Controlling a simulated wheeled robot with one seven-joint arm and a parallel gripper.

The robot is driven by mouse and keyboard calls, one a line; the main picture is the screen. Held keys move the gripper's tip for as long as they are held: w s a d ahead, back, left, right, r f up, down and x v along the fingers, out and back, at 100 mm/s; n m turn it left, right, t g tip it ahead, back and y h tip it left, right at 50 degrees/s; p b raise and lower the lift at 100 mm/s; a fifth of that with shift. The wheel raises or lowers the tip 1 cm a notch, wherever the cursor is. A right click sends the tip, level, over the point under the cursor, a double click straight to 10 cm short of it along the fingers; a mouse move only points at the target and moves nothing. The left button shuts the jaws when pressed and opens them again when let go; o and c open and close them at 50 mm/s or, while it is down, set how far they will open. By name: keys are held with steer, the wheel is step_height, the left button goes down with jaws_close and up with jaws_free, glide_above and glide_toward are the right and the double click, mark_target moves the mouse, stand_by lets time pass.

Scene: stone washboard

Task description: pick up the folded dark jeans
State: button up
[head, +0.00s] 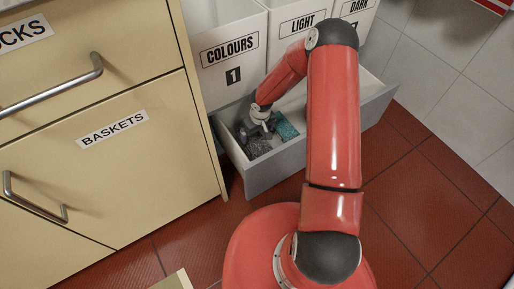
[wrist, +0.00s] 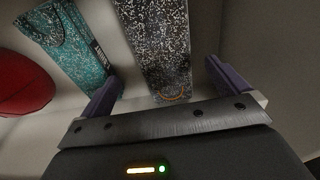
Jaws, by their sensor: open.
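The folded dark jeans (wrist: 158,45) are a black-and-white speckled strip with a small orange curved mark at the near end. They lie in the open grey drawer, and in the head view they show as a dark grey patch (head: 258,149), partly hidden by my gripper. My gripper (head: 259,130) reaches down into the drawer above them. In the wrist view my gripper (wrist: 165,85) is open, its two purple fingers apart, one on each side of the near end of the jeans. Nothing is held.
A folded teal speckled cloth (wrist: 75,45) with a dark label lies left of the jeans. A red rounded shape (wrist: 22,85) shows at the far left, unclear. The drawer's front (head: 290,160) and walls surround the cloths. COLOURS (head: 230,60) and LIGHT (head: 300,25) bins stand behind.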

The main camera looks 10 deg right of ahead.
mark_target(256, 141)
steer(key=f, duration=0.2)
steer(key=f+b, duration=0.1)
steer(key=f, duration=0.5)
steer(key=shift+w+a, duration=0.1)
steer(key=shift+a, duration=0.2)
steer(key=shift+c, duration=0.3)
steer(key=shift+r, duration=0.1)
steer(key=c, duration=1.4)
